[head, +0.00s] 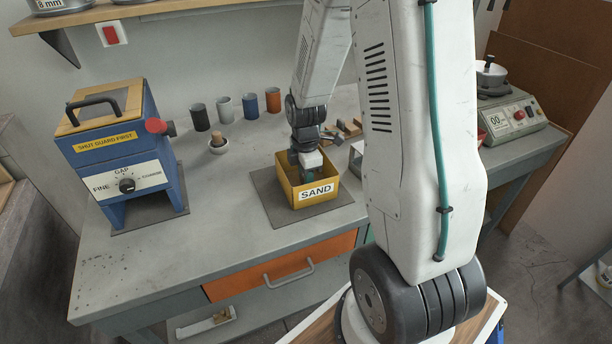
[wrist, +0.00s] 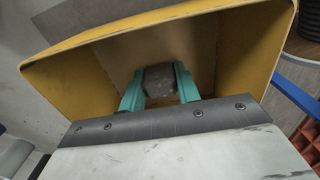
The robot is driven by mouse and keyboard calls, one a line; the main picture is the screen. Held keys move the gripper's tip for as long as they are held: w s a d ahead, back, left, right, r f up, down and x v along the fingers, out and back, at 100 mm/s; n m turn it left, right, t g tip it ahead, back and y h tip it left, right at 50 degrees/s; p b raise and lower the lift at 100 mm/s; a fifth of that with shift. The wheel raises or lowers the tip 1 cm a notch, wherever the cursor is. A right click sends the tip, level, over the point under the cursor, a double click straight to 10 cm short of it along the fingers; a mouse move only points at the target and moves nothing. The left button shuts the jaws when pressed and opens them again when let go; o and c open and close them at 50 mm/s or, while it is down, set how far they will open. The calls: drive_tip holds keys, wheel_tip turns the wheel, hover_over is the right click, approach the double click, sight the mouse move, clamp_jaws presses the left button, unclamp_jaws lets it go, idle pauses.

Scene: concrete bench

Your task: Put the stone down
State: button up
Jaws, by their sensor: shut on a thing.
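A grey-brown stone (wrist: 160,83) is between the teal fingers of my gripper (wrist: 158,88) in the wrist view. The fingers are shut on it. My gripper points down into a yellow box labelled SAND (head: 317,191), which stands on a dark mat on the bench. The box's yellow walls (wrist: 110,60) surround the fingers in the wrist view. Sand-coloured floor shows beyond the stone; I cannot tell whether the stone touches it. In the head view my gripper (head: 308,176) is partly hidden by the box wall, and the stone does not show.
A blue machine with a "SHUT GUARD FIRST" label (head: 108,142) stands at the bench's left. A scale-like device (head: 512,119) is at right. The bench between the machine and box is clear.

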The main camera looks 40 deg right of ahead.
drive_tip(key=shift+f, duration=0.15)
drive_tip(key=o, duration=1)
wheel_tip(320, 180, up, 12)
drive_tip(key=s+a+r+m, duration=0.6)
drive_tip(key=s+a+r, duration=0.2)
drive_tip(key=a+r, duration=0.15)
drive_tip(key=shift+s+a+r+m+t, duration=0.2)
drive_tip(key=shift+s+a+r+m, duration=0.6)
drive_tip(key=shift+s+m, duration=1)
drive_tip(key=shift+s+a+r+m+t, duration=0.2)
drive_tip(key=shift+s+a+r+m, duration=0.65)
drive_tip(key=shift+s, duration=1.7)
drive_tip(key=shift+s+a+r+m+t, duration=0.2)
drive_tip(key=shift+s+a+r+m, duration=0.55)
drive_tip(key=shift+s+m, duration=1.15)
drive_tip(key=shift+s+a+f+n, duration=0.2)
drive_tip(key=shift+s+n, duration=0.1)
drive_tip(key=shift+n, duration=0.05)
